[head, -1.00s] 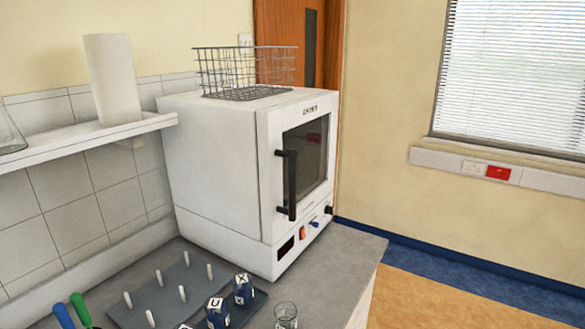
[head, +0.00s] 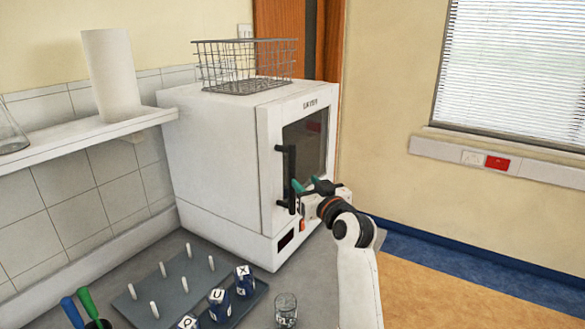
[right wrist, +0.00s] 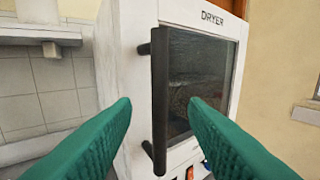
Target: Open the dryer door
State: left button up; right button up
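The white dryer (head: 215,165) stands on the bench, and its door looks shut. The door has a dark window (head: 307,150) and a black vertical handle (head: 286,178) on its left side. My right gripper (head: 304,186) is in front of the door, close to the lower part of the handle. In the right wrist view its two green fingers (right wrist: 158,108) are apart, with the handle (right wrist: 160,95) showing in the gap between them. Whether the handle lies between the fingertips in depth is hard to tell. My left gripper is not in view.
A wire basket (head: 243,84) sits on top of the dryer. In front are a grey peg board (head: 172,292), several blue lettered blocks (head: 219,304) and a glass beaker (head: 286,309). A shelf (head: 75,138) holds a white roll (head: 111,75). Floor at right is clear.

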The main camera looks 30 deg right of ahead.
aim_at(294, 172)
jog(key=w, duration=0.2)
jog(key=w+p, duration=0.1)
jog(key=w, duration=0.2)
jog(key=w+p, duration=0.1)
jog(key=w, duration=0.2)
jog(key=shift+w+d, duration=0.15)
jog(key=shift+d, duration=0.1)
jog(key=shift+w+f, duration=0.1)
jog(key=shift+w, duration=0.3)
grip_shut()
